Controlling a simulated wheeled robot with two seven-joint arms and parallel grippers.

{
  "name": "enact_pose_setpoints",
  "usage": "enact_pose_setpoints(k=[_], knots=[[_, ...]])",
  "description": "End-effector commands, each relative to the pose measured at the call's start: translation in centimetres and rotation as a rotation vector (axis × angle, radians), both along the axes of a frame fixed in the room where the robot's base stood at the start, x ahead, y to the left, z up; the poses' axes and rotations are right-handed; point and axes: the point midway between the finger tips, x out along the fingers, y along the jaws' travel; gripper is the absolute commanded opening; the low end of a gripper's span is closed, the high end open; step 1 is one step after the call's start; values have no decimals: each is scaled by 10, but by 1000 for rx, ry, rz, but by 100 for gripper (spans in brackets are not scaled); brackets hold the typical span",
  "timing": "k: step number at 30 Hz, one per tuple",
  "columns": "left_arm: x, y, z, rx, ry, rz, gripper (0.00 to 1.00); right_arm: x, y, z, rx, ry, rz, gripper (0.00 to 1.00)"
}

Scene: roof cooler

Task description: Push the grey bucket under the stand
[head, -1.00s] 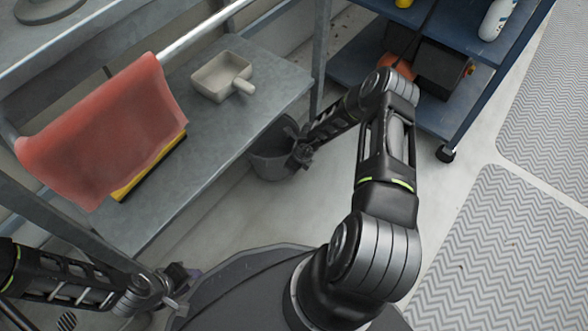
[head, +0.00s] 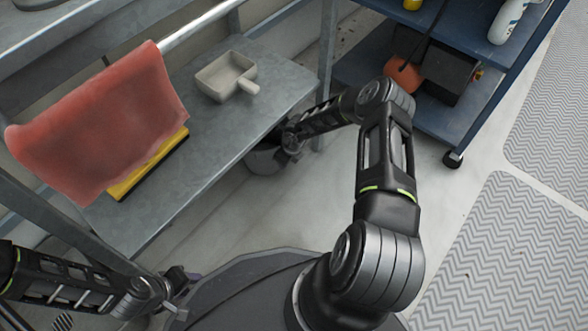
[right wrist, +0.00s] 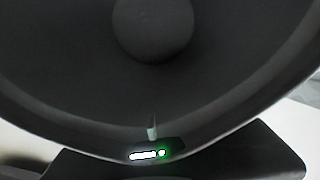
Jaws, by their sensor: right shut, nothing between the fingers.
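The grey bucket (head: 264,161) stands on the floor at the front edge of the grey metal stand (head: 215,140). The stand's lower shelf hides part of it, so it is at least partly under. My right gripper (head: 289,141) is shut and empty at the bucket's near right side; I cannot tell whether it touches. In the right wrist view the dark round bucket (right wrist: 225,60) fills most of the picture. My left gripper (head: 178,287) is low at the left, away from the bucket; its fingers are too small to read.
A blue wheeled cart (head: 435,115) stands at the right. The pale floor (head: 285,210) before the stand is clear.

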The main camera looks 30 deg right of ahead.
Motion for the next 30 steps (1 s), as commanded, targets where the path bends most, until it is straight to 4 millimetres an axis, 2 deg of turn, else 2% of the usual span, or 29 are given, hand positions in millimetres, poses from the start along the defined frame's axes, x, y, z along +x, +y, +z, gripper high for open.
enact_pose_setpoints(k=[10, 15, 30], knots=[[-5, -1, 29, 5, 3, -3, 36, -11, -5, 54, -1, 0, 1, 0], [-6, -2, 36, 7, 4, -5, 36, -16, -6, 71, -1, 0, 1, 0], [-7, -2, 35, 8, 4, -5, 36, -17, -6, 73, 0, 0, 0, 0]])
